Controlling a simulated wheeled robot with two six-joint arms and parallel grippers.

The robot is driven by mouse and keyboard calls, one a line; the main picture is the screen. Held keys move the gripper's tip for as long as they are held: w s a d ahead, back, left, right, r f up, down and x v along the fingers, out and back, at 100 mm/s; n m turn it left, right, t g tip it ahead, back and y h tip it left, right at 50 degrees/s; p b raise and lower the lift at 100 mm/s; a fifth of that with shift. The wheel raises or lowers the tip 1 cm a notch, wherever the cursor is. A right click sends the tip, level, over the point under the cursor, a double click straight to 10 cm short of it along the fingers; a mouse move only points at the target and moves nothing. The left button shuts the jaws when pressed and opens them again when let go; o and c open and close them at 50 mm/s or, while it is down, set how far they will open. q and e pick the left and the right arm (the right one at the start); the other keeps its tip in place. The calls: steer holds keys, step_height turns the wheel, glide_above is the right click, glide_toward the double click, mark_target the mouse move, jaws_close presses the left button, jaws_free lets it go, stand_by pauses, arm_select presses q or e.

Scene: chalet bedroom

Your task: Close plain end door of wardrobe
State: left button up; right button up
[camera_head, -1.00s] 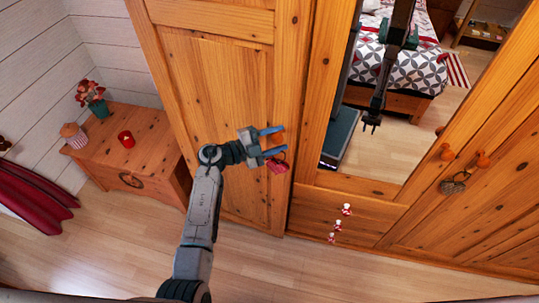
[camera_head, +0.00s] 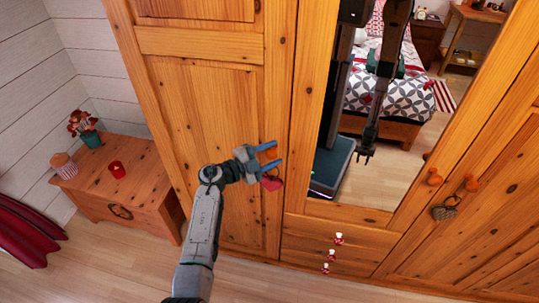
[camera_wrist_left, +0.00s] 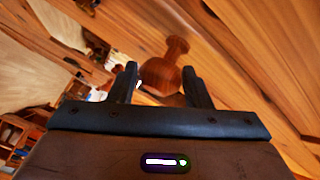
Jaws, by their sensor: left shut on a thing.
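The plain end door (camera_head: 215,120) of the wardrobe is the pale wood panelled door left of the mirror. It looks about in line with the wardrobe front, but I cannot tell if a small gap is left. My left gripper (camera_head: 268,155) has its blue fingers around the door's wooden knob, which the fingers partly hide in the head view. The left wrist view shows the round knob (camera_wrist_left: 165,72) between the two dark fingers. A red heart ornament (camera_head: 271,183) hangs just below the gripper. My right gripper is not in view.
A mirror door (camera_head: 400,165) stands right of the end door and reflects a bed and my own body. Drawers with red-and-white knobs (camera_head: 331,255) sit below it. A wooden chest (camera_head: 140,190) with a plant and red candle stands left. Bare floor (camera_head: 120,265) lies in front.

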arm_select(q)
steer(key=o, duration=1.2)
steer(key=shift+d+f, duration=0.15)
steer(key=shift+f, duration=0.05)
steer(key=shift+o, duration=0.2)
steer(key=shift+d, duration=0.15)
steer(key=shift+w+r, duration=0.1)
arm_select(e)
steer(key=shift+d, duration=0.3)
arm_select(q)
steer(key=b+v, duration=0.2)
steer(key=v, duration=0.9)
steer(key=shift+b, duration=0.35)
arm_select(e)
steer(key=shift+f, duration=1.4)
arm_select(q)
steer(key=shift+w, duration=0.1)
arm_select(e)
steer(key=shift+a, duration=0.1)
